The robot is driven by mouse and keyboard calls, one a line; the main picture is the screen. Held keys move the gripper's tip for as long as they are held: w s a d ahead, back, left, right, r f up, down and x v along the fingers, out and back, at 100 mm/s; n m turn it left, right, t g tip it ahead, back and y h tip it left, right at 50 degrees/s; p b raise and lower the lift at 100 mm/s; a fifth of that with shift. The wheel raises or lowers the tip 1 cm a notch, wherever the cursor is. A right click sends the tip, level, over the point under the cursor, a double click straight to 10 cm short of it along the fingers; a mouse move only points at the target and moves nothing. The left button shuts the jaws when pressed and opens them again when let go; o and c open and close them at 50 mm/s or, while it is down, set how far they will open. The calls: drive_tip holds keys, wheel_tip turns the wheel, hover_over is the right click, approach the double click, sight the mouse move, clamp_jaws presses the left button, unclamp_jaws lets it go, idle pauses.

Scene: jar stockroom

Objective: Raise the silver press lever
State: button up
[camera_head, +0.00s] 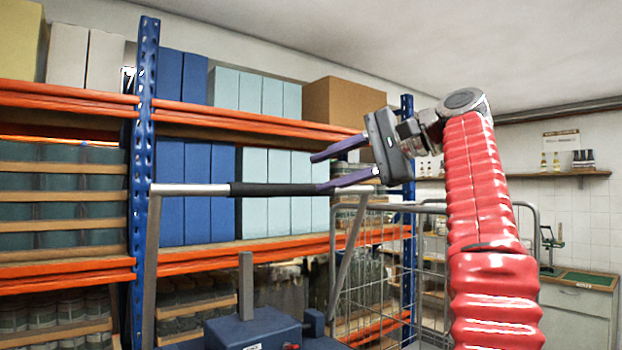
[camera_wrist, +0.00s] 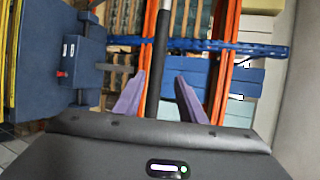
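The silver lever (camera_head: 192,189) is a horizontal bar with a black grip (camera_head: 275,190) and silver side arms, seen level in front of the shelves in the head view. Its right end is partly behind my lower finger. My gripper (camera_head: 316,173) is open, with one purple finger above the bar and the other at the grip's right end. In the wrist view the black grip (camera_wrist: 157,75) runs between the two spread fingers of my gripper (camera_wrist: 160,77), with gaps on both sides. I cannot tell how deep it sits between them.
A blue machine body (camera_head: 252,328) with an upright grey post (camera_head: 246,286) stands below the bar. An orange and blue rack (camera_head: 145,150) with boxes and jars is behind. A wire cage (camera_head: 375,270) stands right of the bar. A workbench (camera_head: 585,280) is at far right.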

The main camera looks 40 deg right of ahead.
drive_tip(key=shift+v, duration=0.95)
